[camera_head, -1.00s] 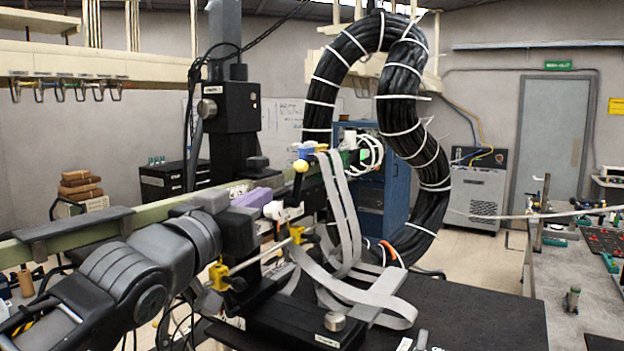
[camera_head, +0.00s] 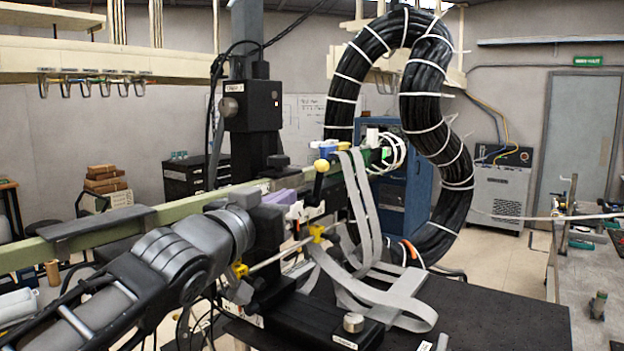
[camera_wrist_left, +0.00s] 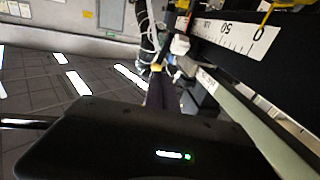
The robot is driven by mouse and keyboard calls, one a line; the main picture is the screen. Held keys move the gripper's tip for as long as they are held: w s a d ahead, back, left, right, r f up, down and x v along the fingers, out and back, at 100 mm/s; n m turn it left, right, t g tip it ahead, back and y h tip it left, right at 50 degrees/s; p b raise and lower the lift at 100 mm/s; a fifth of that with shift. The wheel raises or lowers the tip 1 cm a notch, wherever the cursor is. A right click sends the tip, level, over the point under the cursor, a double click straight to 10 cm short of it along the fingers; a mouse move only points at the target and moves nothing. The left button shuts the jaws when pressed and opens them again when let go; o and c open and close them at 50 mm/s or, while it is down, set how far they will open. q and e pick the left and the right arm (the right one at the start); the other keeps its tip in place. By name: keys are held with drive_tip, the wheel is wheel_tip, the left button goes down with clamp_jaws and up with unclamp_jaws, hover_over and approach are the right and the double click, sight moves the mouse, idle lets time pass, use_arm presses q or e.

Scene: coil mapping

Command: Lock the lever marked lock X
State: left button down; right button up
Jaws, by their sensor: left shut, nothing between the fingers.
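A black lever with a yellow ball knob (camera_head: 321,166) stands on the green rail assembly in the head view. Its marking cannot be read, so I cannot tell if it is lock X. A silver knob (camera_head: 353,322) sits on the black base beside a small label too small to read. My left gripper (camera_wrist_left: 163,92) is shut and empty; its dark fingers point forward beside a ruler scale in the wrist view. In the head view it is mostly hidden behind my left wrist, near the rail. A yellow part (camera_wrist_left: 157,68) shows just beyond the fingertips. My right gripper is out of view.
Grey ribbon cables (camera_head: 365,220) hang in front of the rail and loop over the black table (camera_head: 490,310). A thick black cable bundle (camera_head: 425,110) arches behind. A green rail (camera_head: 30,252) runs along the left. A yellow clamp (camera_head: 318,233) holds a thin rod near the base.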

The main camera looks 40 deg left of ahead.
sight(319, 178)
use_arm(q)
drive_tip(key=p+x, duration=0.2)
drive_tip(key=x, duration=0.9)
drive_tip(key=shift+w+a+p, duration=0.1)
drive_tip(key=shift+w+p, duration=0.25)
